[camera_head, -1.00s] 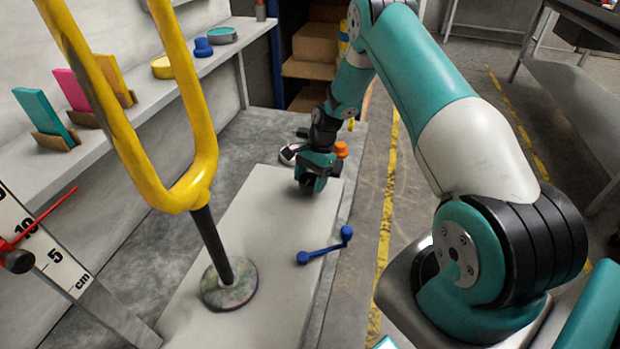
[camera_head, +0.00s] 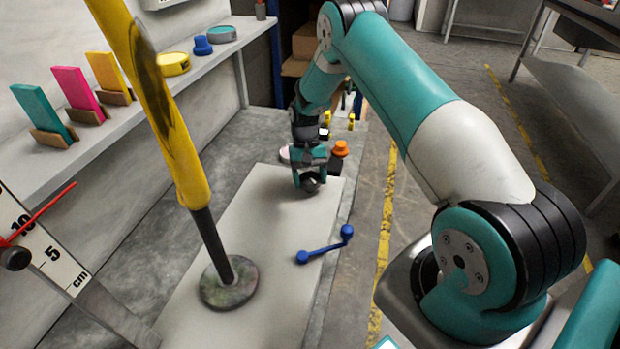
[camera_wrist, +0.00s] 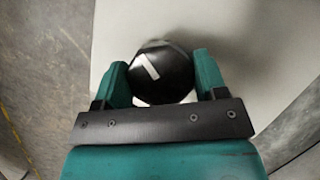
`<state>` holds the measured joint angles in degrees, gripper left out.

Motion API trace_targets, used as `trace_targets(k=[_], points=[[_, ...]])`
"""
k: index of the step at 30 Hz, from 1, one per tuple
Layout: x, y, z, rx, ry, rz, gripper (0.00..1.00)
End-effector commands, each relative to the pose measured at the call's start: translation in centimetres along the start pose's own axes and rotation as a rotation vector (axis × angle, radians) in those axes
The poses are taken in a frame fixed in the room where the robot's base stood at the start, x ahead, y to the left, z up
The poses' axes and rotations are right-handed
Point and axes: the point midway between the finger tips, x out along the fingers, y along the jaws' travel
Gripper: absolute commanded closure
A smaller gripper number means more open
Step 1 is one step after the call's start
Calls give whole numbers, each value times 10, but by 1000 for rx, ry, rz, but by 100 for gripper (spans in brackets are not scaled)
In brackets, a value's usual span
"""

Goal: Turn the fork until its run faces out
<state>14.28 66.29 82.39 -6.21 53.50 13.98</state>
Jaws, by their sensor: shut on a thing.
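The yellow fork (camera_head: 188,165) stands on a black stem (camera_head: 211,245) above a round, paint-stained base (camera_head: 229,285). I see it nearly edge-on, its prongs lined up one behind the other. A long dark streak, perhaps the run (camera_head: 150,76), shows on the upper part of the fork, facing my head camera. My gripper (camera_head: 309,181) is low at the far end of the pale bench top, away from the fork. In the wrist view my gripper (camera_wrist: 160,83) is shut on a black round knob (camera_wrist: 165,82) with a white mark.
An orange-topped knob (camera_head: 340,149) stands close to my gripper. A shelf (camera_head: 110,118) at left carries coloured panels and tins. A cm scale (camera_head: 52,253) with a red pointer stands at front left.

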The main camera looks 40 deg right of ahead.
Motion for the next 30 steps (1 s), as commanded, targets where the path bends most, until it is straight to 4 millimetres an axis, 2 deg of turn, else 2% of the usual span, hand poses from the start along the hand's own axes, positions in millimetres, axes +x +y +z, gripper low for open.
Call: trace_targets(k=[18,30], points=[[-3,-2,-1,-489,10,203,58],[-4,-1,-2,-625,13,259,58]])
